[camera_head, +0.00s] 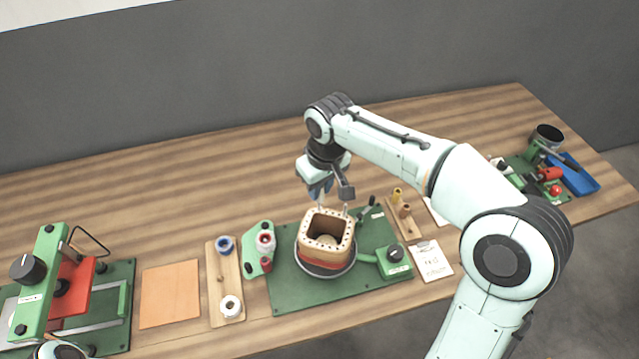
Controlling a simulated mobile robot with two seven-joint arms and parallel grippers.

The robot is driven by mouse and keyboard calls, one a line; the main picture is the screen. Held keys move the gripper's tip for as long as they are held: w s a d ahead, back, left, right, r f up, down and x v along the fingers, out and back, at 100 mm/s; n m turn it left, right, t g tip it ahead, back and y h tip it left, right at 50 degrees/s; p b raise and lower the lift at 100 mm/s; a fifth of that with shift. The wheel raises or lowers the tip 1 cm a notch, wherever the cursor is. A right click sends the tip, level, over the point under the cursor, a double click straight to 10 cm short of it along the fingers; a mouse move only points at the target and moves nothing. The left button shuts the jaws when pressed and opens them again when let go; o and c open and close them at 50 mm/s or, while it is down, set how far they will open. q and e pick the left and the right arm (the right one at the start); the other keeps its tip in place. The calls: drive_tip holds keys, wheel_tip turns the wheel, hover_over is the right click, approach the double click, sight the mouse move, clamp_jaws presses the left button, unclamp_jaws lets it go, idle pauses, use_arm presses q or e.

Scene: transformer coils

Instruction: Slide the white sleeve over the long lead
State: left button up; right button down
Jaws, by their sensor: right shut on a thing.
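The coil (345,231), a tan squarish former with a hollow middle, sits on a round base on the green plate (287,297). Two thin leads appear to rise from its far edge; the right one (345,208) is short in view. My right gripper (320,193) is above the coil's far left edge, pointing down. It is shut on a small, pale upright piece, seemingly the white sleeve (321,204). Whether the sleeve is around the long lead or just above it is too small to tell. My left gripper is not in view.
A wooden tray (226,270) with spools and a green holder (257,240) stand left of the plate. A green and red press (60,285) is far left. A note card (432,262) and blue tray (583,182) are right. The table behind is clear.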

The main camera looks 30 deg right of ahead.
drive_tip(key=shift+f, duration=0.1)
idle(0.3)
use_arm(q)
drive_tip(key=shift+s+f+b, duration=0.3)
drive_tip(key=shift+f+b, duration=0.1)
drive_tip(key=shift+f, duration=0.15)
use_arm(e)
drive_tip(key=shift+f, duration=0.7)
drive_tip(key=shift+f, duration=0.1)
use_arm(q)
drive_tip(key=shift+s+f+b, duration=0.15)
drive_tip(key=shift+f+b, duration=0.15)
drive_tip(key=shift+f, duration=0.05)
use_arm(e)
drive_tip(key=shift+f, duration=0.5)
drive_tip(key=c, duration=0.5)
unclamp_jaws()
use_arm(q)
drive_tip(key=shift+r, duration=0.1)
use_arm(e)
drive_tip(key=shift+r, duration=0.1)
